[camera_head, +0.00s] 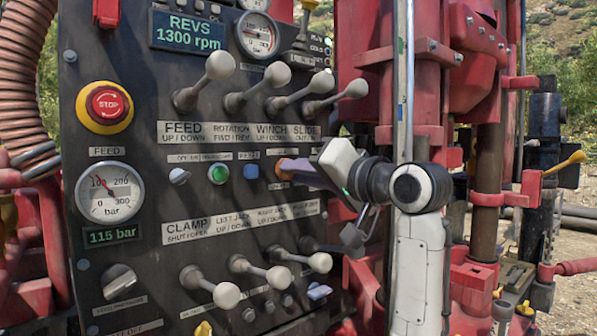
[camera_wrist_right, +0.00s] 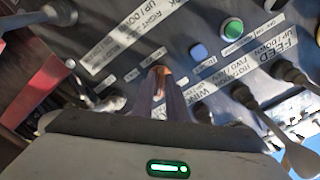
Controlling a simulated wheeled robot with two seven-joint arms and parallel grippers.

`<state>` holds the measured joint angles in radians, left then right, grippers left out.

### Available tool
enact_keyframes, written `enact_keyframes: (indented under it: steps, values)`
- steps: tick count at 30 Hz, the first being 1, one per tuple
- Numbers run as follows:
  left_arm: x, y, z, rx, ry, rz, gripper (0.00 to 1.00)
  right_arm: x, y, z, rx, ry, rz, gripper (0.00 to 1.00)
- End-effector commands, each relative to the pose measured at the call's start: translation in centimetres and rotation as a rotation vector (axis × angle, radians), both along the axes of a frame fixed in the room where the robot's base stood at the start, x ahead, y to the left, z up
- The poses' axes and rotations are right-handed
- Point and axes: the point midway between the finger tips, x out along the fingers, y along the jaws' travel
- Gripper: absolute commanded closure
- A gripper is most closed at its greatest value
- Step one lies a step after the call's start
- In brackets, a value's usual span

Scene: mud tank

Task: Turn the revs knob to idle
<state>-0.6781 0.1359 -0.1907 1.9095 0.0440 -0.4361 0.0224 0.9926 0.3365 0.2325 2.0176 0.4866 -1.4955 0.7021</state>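A dark control panel (camera_head: 150,160) fills the left and middle of the head view. A display (camera_head: 188,30) on it reads REVS 1300 rpm. A small orange knob (camera_head: 287,164) sits in the middle row, right of a blue button; its label is too small to read, so I cannot confirm that it is the revs knob. My right gripper (camera_head: 298,172) reaches in from the right against the panel. In the wrist view its two narrow fingers (camera_wrist_right: 162,95) close on the orange knob (camera_wrist_right: 160,72), and partly hide it. My left gripper is not in view.
Grey-knobbed levers stand above (camera_head: 220,66) and below (camera_head: 226,295) my right gripper. A green button (camera_head: 218,174), a blue button (camera_head: 251,171) and a red stop button (camera_head: 107,104) lie left of it. Red machinery (camera_head: 420,90) rises on the right.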

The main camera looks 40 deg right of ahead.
Motion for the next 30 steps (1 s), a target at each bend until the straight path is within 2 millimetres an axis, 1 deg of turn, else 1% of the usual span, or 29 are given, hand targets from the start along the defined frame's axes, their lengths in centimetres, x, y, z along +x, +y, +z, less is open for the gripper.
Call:
enact_keyframes:
  steps: [1, 2, 10, 14, 20, 30]
  values:
    - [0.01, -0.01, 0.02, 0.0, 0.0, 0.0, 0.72, -0.02, -0.01, 0.01, 0.0, 0.0, 0.0, 0.96]
    - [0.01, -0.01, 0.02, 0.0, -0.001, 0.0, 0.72, -0.02, -0.02, 0.01, 0.0, 0.0, 0.0, 1.0]
    - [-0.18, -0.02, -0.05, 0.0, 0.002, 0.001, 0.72, -0.05, -0.05, 0.01, -0.011, -0.001, -0.001, 1.0]
    - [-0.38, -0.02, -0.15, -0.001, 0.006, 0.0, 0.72, -0.05, -0.1, 0.0, -0.048, -0.003, -0.002, 1.0]
    - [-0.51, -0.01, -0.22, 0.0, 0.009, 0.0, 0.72, -0.07, -0.16, 0.05, -0.164, -0.013, -0.004, 1.0]
    - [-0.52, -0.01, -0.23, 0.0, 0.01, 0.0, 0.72, -0.08, -0.24, 0.04, -0.449, -0.036, -0.004, 1.0]
